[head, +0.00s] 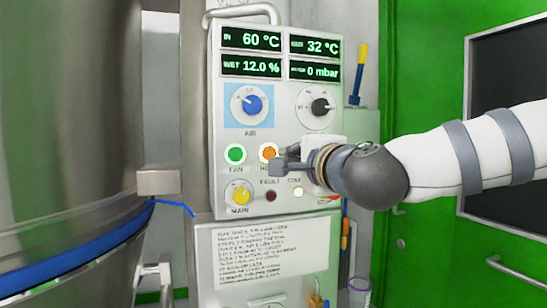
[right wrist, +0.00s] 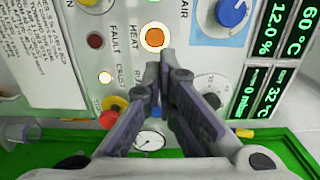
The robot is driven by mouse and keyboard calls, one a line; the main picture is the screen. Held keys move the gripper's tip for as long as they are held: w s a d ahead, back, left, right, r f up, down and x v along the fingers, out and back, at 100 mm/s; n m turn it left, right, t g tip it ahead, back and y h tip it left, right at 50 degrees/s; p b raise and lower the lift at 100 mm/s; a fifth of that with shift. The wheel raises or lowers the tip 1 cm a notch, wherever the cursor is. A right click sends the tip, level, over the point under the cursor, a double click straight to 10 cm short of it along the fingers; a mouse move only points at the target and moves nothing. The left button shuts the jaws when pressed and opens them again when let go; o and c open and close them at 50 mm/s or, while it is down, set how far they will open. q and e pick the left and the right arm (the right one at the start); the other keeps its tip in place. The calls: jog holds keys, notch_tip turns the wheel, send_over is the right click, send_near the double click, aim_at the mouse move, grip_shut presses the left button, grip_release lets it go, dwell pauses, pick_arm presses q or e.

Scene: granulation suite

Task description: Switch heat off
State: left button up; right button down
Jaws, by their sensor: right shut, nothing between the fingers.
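The orange HEAT button (head: 268,152), with a pale ring, sits on the white control panel (head: 218,120), right of the green FAN button (head: 235,154). My right gripper (head: 278,165) is in front of the panel, its fingertips at the button's lower right edge and partly covering it. In the right wrist view the shut, empty fingertips (right wrist: 161,64) lie just below the orange button (right wrist: 154,38). I cannot tell whether they touch it. The button looks bright orange. My left gripper is not in view.
The panel has a blue AIR knob (head: 251,104), a black knob (head: 320,106), a yellow MAIN knob (head: 238,195) and a dark red FAULT lamp (head: 271,196). A red stop button (right wrist: 112,106) shows near the fingers. A steel vessel (head: 70,120) stands left.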

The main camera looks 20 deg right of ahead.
jog(key=b, duration=0.2)
send_near(270, 151)
jog(key=w, duration=0.6)
jog(key=shift+w+f, duration=0.1)
jog(key=shift+w, duration=0.05)
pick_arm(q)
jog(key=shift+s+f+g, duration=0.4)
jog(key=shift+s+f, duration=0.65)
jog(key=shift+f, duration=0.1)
pick_arm(e)
jog(key=shift+w+a, duration=0.1)
jog(key=shift+w, duration=0.25)
